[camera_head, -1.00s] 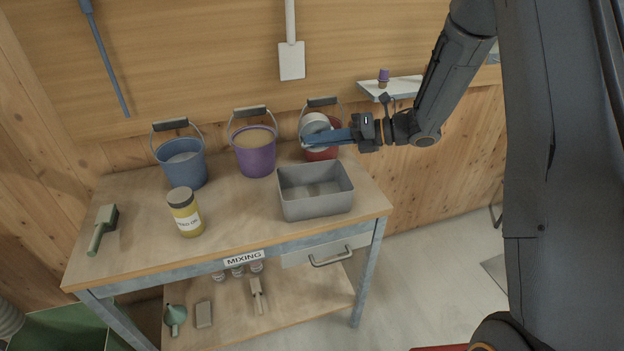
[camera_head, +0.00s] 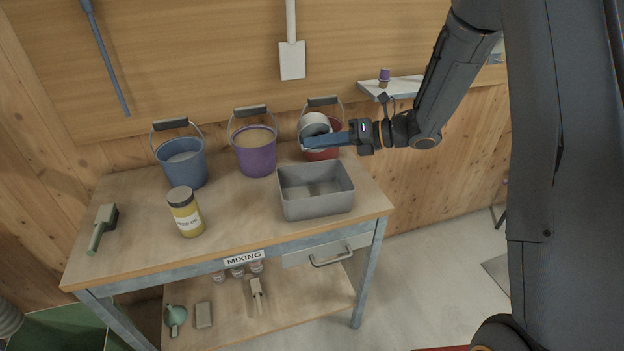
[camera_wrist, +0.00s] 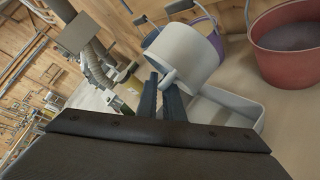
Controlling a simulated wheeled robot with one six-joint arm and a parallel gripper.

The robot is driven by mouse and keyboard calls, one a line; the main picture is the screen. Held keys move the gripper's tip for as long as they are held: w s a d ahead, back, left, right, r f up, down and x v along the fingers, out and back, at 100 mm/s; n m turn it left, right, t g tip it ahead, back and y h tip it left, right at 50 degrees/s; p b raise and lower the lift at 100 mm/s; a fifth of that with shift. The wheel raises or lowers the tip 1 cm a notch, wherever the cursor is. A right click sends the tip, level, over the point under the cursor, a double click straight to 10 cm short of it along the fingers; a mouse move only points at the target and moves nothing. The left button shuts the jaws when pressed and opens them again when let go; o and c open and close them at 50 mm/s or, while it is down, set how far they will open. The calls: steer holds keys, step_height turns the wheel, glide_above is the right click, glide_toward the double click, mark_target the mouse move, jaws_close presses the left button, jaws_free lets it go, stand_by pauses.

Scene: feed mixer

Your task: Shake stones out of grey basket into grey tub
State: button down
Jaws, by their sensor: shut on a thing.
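My gripper (camera_head: 318,141) is shut on a light grey, cup-like round vessel (camera_head: 314,122). The vessel is held at the red bucket's mouth, behind the grey tub, and looks tilted. In the wrist view the fingers (camera_wrist: 165,88) grip a small handle on the side of the vessel (camera_wrist: 188,52). The vessel's inside is hidden there, so its contents cannot be told. The rectangular grey tub (camera_head: 318,206) stands on the table's right part and looks empty. It shows partly behind the fingers in the wrist view (camera_wrist: 238,104). I see no stones and nothing plainly a basket.
A blue bucket (camera_head: 184,172), a purple bucket (camera_head: 258,160) and a red bucket (camera_head: 324,153) line the table's back. A yellow jar (camera_head: 186,219) and a green-handled brush (camera_head: 101,229) stand or lie left. A small wall shelf (camera_head: 398,87) is near my arm. The table's front middle is clear.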

steer(key=shift+s+f+n, duration=0.1)
steer(key=shift+s+n, duration=0.05)
steer(key=shift+n, duration=0.15)
steer(key=shift+s+d+f+n+t+h+b, duration=0.15)
steer(key=shift+s+d+n+t+h+b, duration=0.25)
steer(key=shift+n+b, duration=0.3)
stand_by(0.3)
steer(key=shift+s+a+f+n+t+b, duration=0.1)
steer(key=shift+f+n+t+b, duration=0.15)
steer(key=shift+n+b, duration=0.4)
steer(key=shift+s+a+f+n+t+h+b, duration=0.35)
steer(key=shift+s+f+n+b, duration=0.2)
steer(key=shift+b, duration=0.45)
steer(key=shift+s+d+f+n+t+b, duration=0.1)
steer(key=shift+d+f+n+t+b, duration=0.2)
steer(key=shift+b, duration=0.85)
steer(key=shift+d+n+t+b, duration=0.1)
steer(key=shift+d+n+b, duration=0.25)
steer(key=shift+b, duration=0.75)
steer(key=b, duration=0.2)
steer(key=n+b, duration=0.1)
steer(key=b, duration=0.2)
steer(key=shift+s+a+f+n+t+h, duration=0.15)
steer(key=shift+a+f+n+t+h, duration=0.1)
steer(key=shift+t+h, duration=0.1)
